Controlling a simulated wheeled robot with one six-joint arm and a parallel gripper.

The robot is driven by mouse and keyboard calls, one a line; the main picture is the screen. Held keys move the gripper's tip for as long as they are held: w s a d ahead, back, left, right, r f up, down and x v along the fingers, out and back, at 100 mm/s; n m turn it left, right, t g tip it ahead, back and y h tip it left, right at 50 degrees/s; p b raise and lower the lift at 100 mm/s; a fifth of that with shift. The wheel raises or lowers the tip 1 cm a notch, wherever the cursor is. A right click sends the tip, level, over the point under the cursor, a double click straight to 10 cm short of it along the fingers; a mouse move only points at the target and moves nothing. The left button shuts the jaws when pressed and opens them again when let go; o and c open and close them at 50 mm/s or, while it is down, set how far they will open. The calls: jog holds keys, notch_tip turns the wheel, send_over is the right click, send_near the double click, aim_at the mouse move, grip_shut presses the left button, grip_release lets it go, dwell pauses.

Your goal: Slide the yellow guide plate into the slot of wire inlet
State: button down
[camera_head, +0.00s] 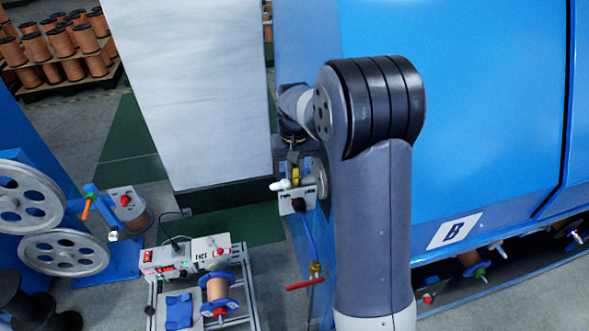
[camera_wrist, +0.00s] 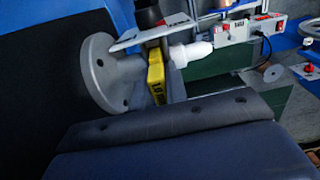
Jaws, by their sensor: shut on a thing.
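The yellow guide plate (camera_wrist: 155,72) stands on edge in the wrist view, with dark lettering on its face. It also shows as a small yellow patch in the head view (camera_head: 295,172). My gripper (camera_head: 293,159) is shut on the plate, pointing down; its fingertips are partly hidden. The wire inlet appears to be the fitting with a grey round flange (camera_wrist: 101,72) and a white nozzle (camera_wrist: 192,52). The plate lies between flange and nozzle, at the fitting.
A blue machine cabinet (camera_head: 480,110) stands close on the right and a white panel (camera_head: 195,90) behind left. A bench unit with a copper spool (camera_head: 218,290) stands at lower left. Green floor lies between.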

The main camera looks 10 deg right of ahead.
dwell(0.4)
jog(key=shift+f, duration=0.3)
jog(key=shift+r, duration=0.1)
dwell(1.3)
jog(key=shift+r, duration=0.2)
dwell(0.4)
jog(key=shift+f, duration=0.15)
dwell(0.7)
jog(key=shift+f, duration=0.15)
